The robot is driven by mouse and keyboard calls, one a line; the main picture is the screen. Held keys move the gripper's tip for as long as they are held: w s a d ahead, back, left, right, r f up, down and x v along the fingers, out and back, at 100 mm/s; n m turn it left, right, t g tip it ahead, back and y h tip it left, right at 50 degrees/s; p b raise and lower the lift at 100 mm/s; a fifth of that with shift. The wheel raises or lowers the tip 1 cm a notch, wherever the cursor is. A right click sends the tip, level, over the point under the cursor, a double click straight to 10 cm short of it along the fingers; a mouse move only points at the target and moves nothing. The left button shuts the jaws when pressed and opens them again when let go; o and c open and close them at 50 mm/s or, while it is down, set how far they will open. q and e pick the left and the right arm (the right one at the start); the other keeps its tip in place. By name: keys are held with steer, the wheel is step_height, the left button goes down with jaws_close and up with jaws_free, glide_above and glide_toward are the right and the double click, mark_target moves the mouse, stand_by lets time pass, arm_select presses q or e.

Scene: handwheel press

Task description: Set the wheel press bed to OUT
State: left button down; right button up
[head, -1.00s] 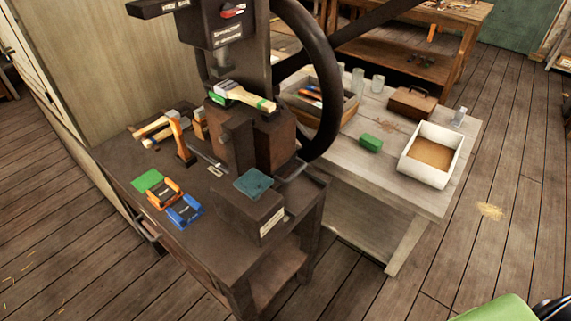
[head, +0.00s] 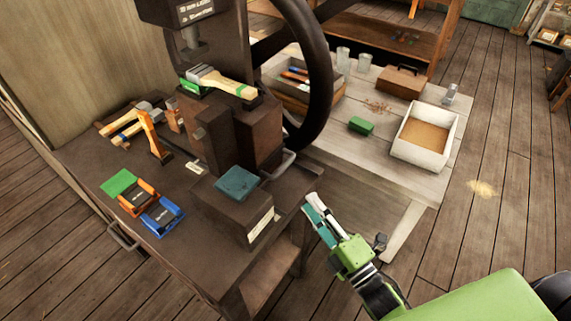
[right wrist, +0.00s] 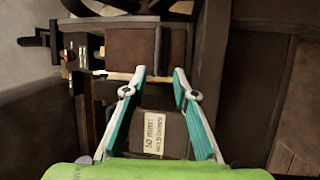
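The dark handwheel press (head: 212,135) stands on a dark bench, with its large black wheel (head: 327,85) on the right side. A metal bar handle (head: 277,168) sticks out at the block's right side. No OUT mark is legible, and I cannot tell the bed's setting. My right gripper (head: 314,207) is right of the bench's front corner, apart from the handle. In the right wrist view its teal-lined fingers (right wrist: 160,78) are open with nothing between them. My left gripper is not in view.
A dark labelled block (head: 232,209) with a teal pad (head: 237,183) on top stands near the bench corner. A pale table with a white box (head: 449,142) stands behind at right.

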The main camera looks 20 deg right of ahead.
mark_target(284, 165)
steer(key=x, duration=0.4)
steer(key=p+x, duration=0.1)
steer(key=x, duration=0.7)
steer(key=shift+r+p, duration=0.25)
steer(key=shift+p, duration=0.15)
steer(key=shift+x, duration=0.8)
jaws_close()
